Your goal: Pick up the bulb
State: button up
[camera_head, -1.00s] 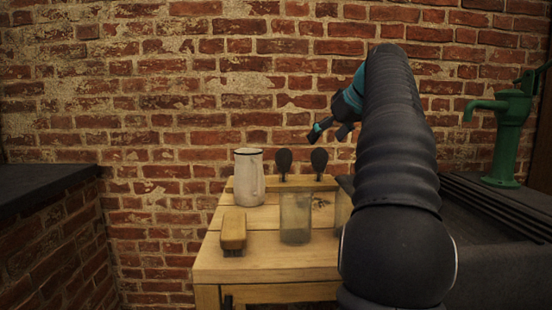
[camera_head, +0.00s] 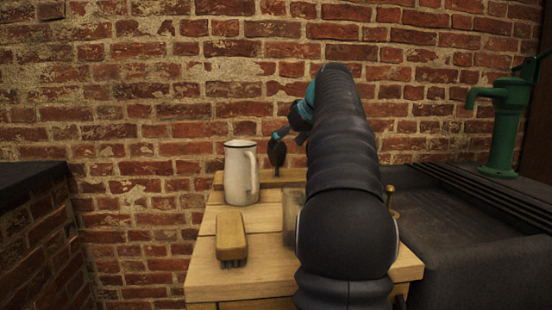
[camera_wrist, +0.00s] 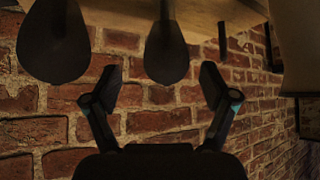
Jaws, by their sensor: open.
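A dark, rounded bulb (camera_head: 277,152) on a thin stem stands upright at the wooden rail (camera_head: 228,182) at the back of the table. My gripper (camera_head: 285,134) is open, close to this bulb in the head view. The wrist view looks upside down. There, one dark bulb (camera_wrist: 167,52) lies ahead, between the two spread fingers of my gripper (camera_wrist: 162,80), with no visible contact. A second dark bulb (camera_wrist: 54,45) is at the left, outside the fingers. In the head view my arm hides the second bulb.
A white jug (camera_head: 238,180) stands left of the bulb. A wooden brush (camera_head: 231,236) lies in front of it. A glass jar (camera_head: 291,215) is mostly hidden by my arm. A brick wall (camera_head: 150,100) is close behind; a dark sink (camera_head: 450,225) with a green pump (camera_head: 508,120) is right.

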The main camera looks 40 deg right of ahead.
aim_at(277, 157)
jog(key=shift+a+b+x, duration=0.2)
jog(key=shift+x, duration=1.15)
jog(key=shift+a+b+x, duration=0.2)
jog(key=shift+x, duration=1.15)
jog(key=shift+s, duration=0.1)
jog(key=c, duration=1)
